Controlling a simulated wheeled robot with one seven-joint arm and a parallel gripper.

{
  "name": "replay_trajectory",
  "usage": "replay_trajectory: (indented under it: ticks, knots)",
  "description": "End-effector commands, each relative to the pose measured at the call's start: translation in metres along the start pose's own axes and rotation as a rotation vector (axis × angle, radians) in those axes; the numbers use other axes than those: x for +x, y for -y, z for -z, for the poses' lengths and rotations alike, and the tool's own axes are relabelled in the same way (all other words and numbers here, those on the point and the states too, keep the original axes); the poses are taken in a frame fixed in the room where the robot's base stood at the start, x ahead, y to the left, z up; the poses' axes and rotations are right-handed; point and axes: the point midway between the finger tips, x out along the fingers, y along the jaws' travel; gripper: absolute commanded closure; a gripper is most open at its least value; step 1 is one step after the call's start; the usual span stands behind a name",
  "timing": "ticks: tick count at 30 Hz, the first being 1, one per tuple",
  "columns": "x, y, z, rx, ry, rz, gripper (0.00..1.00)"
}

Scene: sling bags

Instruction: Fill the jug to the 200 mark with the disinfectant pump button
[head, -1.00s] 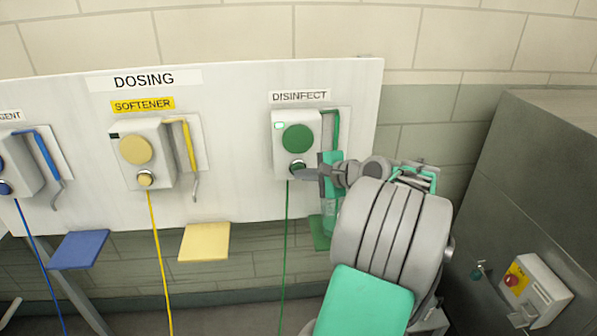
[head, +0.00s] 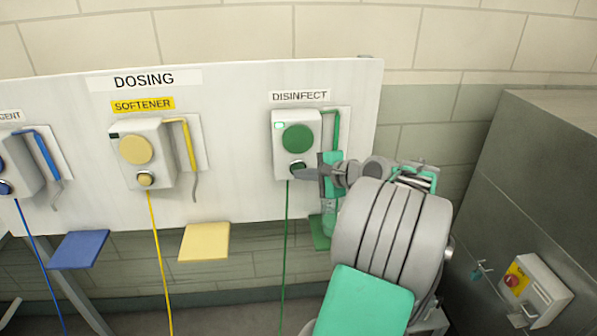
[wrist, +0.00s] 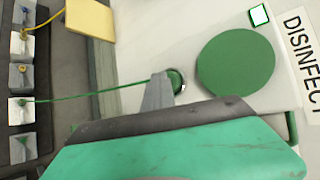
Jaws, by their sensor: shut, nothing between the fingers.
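The disinfect dispenser (head: 279,155) is a white box with a green disc, a small lit green-edged indicator and a green pipe at its right. Its round green pump button (head: 297,167) is low on the front and also shows in the wrist view (wrist: 176,80). My gripper (head: 301,172) is shut and empty, its tip at the button; I cannot tell how far the button is pressed. A pale, see-through shape that looks like the jug (head: 328,222) stands over the green shelf (head: 319,236), mostly hidden by my arm. Its marks and liquid level are not readable.
The softener dispenser (head: 135,160) and its yellow shelf (head: 204,243) are to the left, with a blue shelf (head: 78,250) farther left. A green hose (head: 284,250) hangs below the disinfect unit. A grey cabinet (head: 540,180) with a red-button box (head: 535,287) stands at right.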

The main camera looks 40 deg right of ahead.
Motion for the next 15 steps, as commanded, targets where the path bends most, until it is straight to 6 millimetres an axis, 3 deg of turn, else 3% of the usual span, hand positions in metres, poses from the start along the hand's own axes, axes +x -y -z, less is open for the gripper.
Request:
replay_trajectory:
  ticks: [15]
  knots:
    - [-0.01, -0.007, -0.007, 0.001, -0.001, 0.0, 1.0]
